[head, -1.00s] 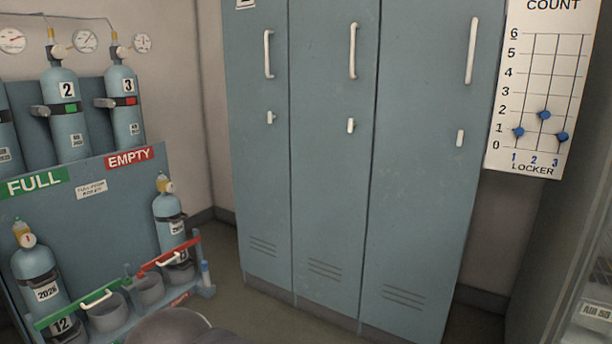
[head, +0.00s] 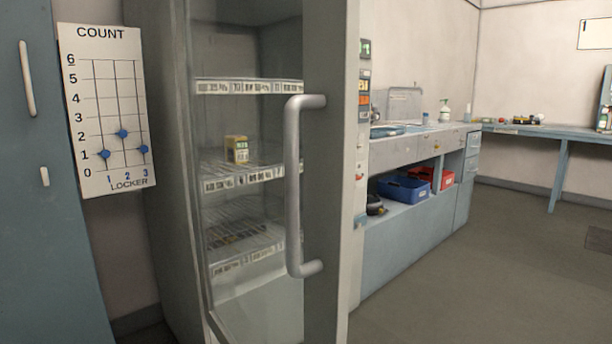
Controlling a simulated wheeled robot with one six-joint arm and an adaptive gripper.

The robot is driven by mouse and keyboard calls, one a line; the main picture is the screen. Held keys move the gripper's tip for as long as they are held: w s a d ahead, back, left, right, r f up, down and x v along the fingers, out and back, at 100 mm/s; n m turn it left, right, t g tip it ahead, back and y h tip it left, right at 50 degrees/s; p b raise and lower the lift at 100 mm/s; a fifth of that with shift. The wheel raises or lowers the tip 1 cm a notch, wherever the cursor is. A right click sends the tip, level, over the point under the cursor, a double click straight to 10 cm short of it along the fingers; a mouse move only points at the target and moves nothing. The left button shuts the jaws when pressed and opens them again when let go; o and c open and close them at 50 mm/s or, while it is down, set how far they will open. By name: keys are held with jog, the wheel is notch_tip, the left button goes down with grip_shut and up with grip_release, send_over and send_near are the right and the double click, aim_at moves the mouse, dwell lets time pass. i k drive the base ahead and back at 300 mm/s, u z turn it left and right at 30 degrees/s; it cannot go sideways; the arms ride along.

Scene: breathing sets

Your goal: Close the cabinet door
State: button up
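The tall grey cabinet (head: 165,200) stands right of centre-left in the head view. Its glazed door seems to stand ajar, its broad grey stile (head: 335,210) towards me and its outer face turned left. A long upright grey bar handle (head: 292,190) juts left from this stile. The exact opening angle cannot be told. My gripper is not in view.
A blue-grey locker (head: 45,200) and a count board (head: 108,110) are on the left. Behind the door on the right runs a counter (head: 420,148) with a blue bin (head: 403,188) and a red bin (head: 430,178) below. Open floor (head: 490,280) lies at the right.

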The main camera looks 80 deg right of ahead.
aim_at(328, 102)
jog(key=z, duration=2.35)
